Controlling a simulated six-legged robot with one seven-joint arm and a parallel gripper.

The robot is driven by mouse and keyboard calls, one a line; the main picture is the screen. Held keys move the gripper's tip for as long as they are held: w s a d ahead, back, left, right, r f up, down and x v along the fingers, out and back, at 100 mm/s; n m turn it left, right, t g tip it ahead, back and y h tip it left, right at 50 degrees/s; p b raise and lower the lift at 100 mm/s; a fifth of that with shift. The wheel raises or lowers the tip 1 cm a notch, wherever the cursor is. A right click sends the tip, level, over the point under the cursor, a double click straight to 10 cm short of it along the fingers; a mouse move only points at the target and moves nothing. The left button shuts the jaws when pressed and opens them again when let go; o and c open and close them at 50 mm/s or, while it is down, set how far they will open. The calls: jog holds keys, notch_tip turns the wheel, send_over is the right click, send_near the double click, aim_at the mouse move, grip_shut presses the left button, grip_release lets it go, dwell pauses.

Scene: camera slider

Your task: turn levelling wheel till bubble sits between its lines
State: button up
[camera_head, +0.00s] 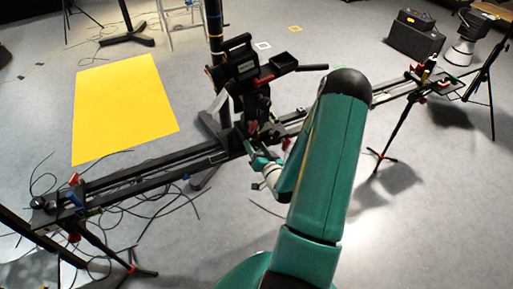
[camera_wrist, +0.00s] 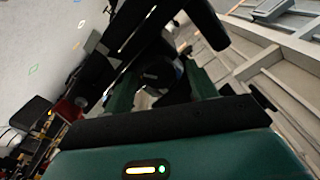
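My gripper (camera_head: 258,160) is at the slider's carriage, just below the mounted camera (camera_head: 240,62). In the wrist view my gripper (camera_wrist: 161,88) has its two green fingers spread apart. A dark rounded part (camera_wrist: 160,72) lies between or just beyond the fingers. I cannot tell whether it is the levelling wheel or whether a finger touches it. A pale gap shows beside the left finger. The long black slider rail (camera_head: 150,172) runs from lower left to upper right. The bubble and its lines cannot be made out in either view.
My green arm hides part of the rail's middle. Tripods (camera_head: 105,250) carry the rail ends, with red clamps. Loose cables (camera_head: 150,212) lie on the grey floor below. A yellow sheet (camera_head: 122,108) lies behind the rail. Black cases (camera_head: 415,38) stand at the upper right.

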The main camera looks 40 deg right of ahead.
jog(key=shift+s, duration=0.1)
jog(key=v, duration=1.3)
jog(key=shift+s, duration=0.35)
jog(key=w+a+r+n+g+y, duration=0.25)
jog(key=w+r+n+g, duration=0.4)
jog(key=w+r, duration=0.45)
jog(key=a+r+n+g, duration=0.2)
jog(key=a+r, duration=0.7)
jog(key=s+a+r+g+y, duration=0.1)
jog(key=s+a+r, duration=0.3)
jog(key=s+a, duration=0.2)
jog(key=s+a+r+n+g+y, duration=0.1)
jog(key=s+a+r+g, duration=0.1)
jog(key=s+a+r, duration=0.3)
jog(key=s+a, duration=0.2)
jog(key=a, duration=0.2)
jog(key=shift+s+a+r+y, duration=0.3)
jog(key=shift+s+r+y, duration=0.05)
